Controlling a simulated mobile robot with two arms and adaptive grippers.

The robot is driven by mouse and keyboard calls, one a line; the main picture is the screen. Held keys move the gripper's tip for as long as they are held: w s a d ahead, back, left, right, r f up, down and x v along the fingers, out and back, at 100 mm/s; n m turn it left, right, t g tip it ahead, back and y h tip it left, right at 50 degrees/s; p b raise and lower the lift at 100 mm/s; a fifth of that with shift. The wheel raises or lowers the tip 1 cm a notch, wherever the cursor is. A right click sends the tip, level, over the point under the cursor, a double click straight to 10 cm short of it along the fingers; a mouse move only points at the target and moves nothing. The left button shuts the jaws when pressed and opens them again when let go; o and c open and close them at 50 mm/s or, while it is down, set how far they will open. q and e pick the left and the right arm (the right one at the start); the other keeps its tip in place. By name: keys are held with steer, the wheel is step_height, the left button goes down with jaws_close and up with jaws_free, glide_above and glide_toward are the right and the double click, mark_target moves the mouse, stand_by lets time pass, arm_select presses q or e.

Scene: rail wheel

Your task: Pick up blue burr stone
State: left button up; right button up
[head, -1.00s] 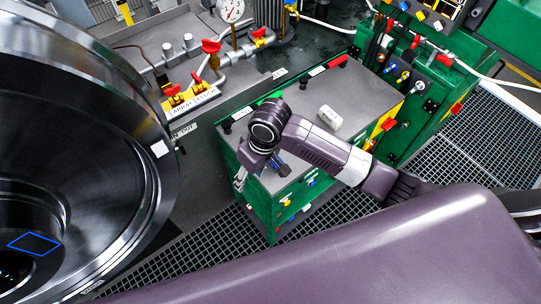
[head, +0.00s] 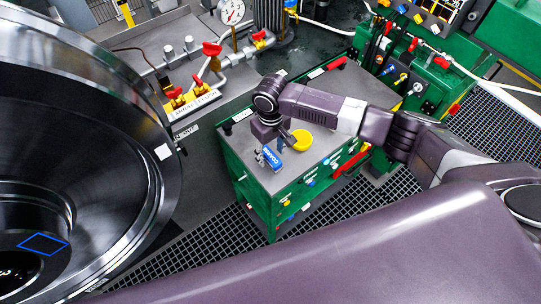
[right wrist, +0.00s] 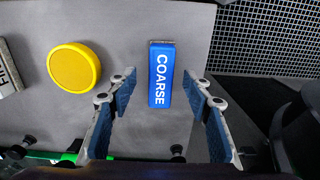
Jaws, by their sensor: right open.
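The blue burr stone (head: 271,159), a small blue block, lies on the grey top of the green cabinet near its front edge. My right gripper (right wrist: 166,80) is open, with one finger on each side of the stone and a gap on both sides. In the head view my right gripper (head: 272,148) points down over the stone and partly hides it. My left gripper is not in view.
A yellow round piece (right wrist: 74,67) lies on the cabinet top (right wrist: 110,25) left of the stone in the wrist view. A pale lettered block (right wrist: 8,70) is at its left edge. A large dark wheel (head: 90,130) fills the left of the head view.

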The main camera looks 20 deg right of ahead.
mark_target(270, 155)
steer(key=shift+f, duration=0.85)
steer(key=shift+c, duration=0.4)
jaws_close()
steer(key=shift+w+r, duration=0.1)
steer(key=shift+r, duration=0.05)
step_height(270, 155, up, 20)
steer(key=b, duration=0.3)
